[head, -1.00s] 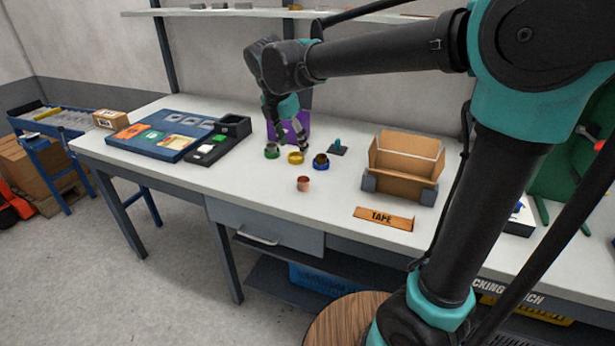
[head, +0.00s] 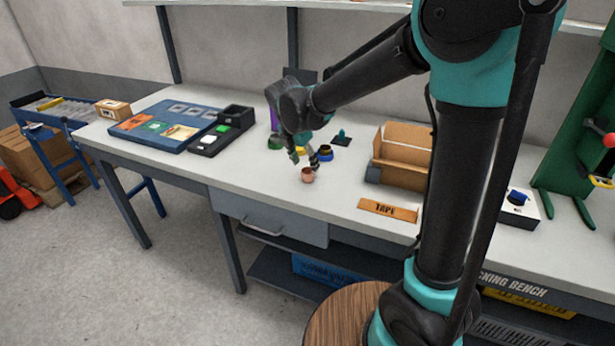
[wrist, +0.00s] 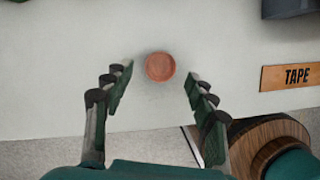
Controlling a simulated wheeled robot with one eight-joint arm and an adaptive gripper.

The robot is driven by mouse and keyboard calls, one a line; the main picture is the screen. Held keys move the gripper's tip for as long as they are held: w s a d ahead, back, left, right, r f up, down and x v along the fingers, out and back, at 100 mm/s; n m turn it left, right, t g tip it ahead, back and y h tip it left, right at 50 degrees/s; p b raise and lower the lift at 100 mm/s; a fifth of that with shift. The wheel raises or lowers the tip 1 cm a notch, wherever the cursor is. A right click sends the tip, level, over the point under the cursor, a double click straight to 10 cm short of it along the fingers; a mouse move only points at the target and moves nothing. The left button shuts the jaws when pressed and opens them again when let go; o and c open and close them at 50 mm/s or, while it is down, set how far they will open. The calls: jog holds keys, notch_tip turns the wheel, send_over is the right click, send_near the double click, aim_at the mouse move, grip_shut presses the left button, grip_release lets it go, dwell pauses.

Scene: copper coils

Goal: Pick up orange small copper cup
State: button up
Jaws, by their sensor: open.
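The small orange copper cup (head: 308,175) stands on the white bench near its front edge. In the wrist view the cup (wrist: 160,66) shows from above as a round copper shape, just beyond the fingertips and roughly centred between them. My gripper (head: 306,158) is low over the bench, just behind and above the cup in the head view. In the wrist view my gripper (wrist: 155,80) has its two fingers wide apart, with nothing between them. I cannot tell the exact height of the fingertips over the bench.
Green (head: 275,143), yellow (head: 301,150) and blue (head: 325,153) rings stand behind the cup, partly hidden by my gripper. A cardboard box (head: 402,160) and a TAPE sign (head: 388,210) lie to the right. A blue board (head: 165,127) is at left.

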aim_at(307, 170)
jog(key=shift+x, duration=2.25)
jog(key=c, duration=1.1)
jog(key=shift+r, duration=0.1)
